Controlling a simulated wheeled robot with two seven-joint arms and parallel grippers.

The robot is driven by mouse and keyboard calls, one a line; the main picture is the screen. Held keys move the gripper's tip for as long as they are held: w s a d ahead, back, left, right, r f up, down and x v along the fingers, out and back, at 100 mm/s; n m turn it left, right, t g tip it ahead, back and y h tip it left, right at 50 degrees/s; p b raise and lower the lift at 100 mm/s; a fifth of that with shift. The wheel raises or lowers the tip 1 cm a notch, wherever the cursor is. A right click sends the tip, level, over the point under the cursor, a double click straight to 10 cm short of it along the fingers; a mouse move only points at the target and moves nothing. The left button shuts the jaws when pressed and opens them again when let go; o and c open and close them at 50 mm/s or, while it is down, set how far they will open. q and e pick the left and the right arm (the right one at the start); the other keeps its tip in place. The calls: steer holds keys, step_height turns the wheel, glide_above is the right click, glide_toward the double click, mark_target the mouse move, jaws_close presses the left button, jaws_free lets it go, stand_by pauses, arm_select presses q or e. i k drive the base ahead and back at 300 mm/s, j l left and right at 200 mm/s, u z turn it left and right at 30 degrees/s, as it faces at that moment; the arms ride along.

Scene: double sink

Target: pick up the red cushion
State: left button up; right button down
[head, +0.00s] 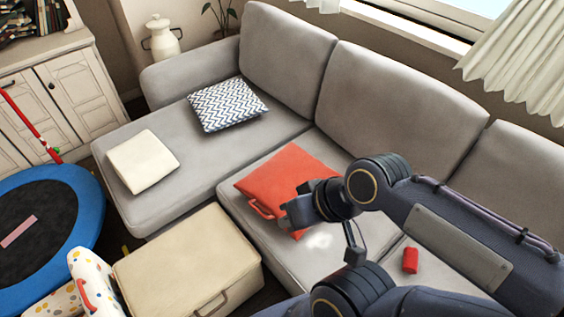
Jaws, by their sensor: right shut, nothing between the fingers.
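The red cushion (283,172) lies on the grey sofa's seat, in the middle of the head view. A red loop like a handle shows at its left front edge. My right arm comes in from the right, and my right gripper (287,213) is at the cushion's front part, covering some of it. The gripper is shut with nothing in it. I cannot tell whether it touches the cushion. My left gripper is not in view.
A blue-and-white zigzag cushion (228,104) and a cream cushion (143,161) lie on the sofa's left part. A small red object (410,260) lies on the seat at right. A beige ottoman (190,262) and blue-rimmed trampoline (88,200) stand in front.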

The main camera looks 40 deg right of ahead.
mark_target(274, 182)
steer(key=z, duration=1.35)
